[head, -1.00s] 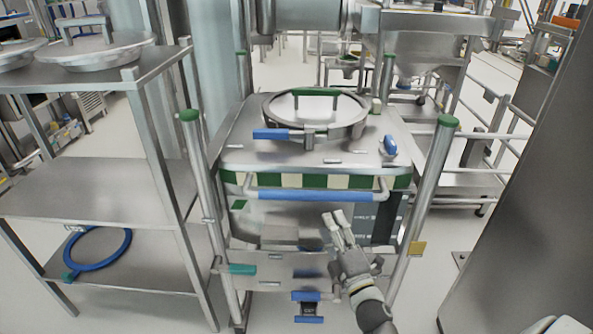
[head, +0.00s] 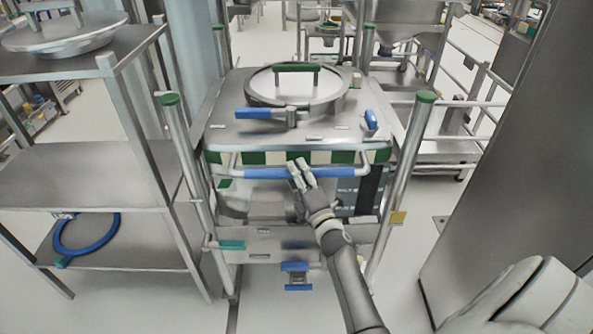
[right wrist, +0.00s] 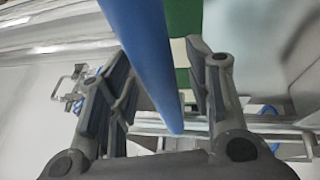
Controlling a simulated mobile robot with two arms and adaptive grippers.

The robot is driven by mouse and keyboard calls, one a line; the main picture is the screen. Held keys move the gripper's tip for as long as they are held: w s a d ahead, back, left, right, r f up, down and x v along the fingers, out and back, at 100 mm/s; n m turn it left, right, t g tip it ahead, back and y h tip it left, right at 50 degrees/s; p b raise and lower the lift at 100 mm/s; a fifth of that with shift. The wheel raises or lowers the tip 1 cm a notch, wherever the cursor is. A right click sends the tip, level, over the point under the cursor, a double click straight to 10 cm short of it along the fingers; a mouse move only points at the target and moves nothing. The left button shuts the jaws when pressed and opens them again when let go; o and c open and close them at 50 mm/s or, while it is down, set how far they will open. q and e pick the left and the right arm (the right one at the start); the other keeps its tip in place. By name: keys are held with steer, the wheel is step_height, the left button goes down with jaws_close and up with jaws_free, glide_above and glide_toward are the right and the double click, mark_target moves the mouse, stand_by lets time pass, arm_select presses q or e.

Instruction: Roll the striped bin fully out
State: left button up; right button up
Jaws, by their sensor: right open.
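The striped bin (head: 235,135) is a steel container with a green-and-white band (head: 340,157) and a round lid (head: 299,86). It stands between steel posts with green caps. A blue-sleeved bar handle (head: 260,173) runs across its front. My right gripper (head: 299,164) is at the middle of this handle, fingers apart. In the right wrist view, the open fingers (right wrist: 155,62) lie on either side of the blue handle (right wrist: 145,60), not closed on it. Whether they touch it, I cannot tell. My left gripper is not in view.
A steel shelf rack (head: 70,180) with a blue ring (head: 85,250) on its low shelf stands close on the left. A tall grey panel (head: 500,170) stands on the right. Some bare floor (head: 425,240) shows between bin and panel.

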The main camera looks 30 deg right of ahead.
steer(key=shift+w+d, duration=0.1)
steer(key=shift+w, duration=0.35)
jaws_close()
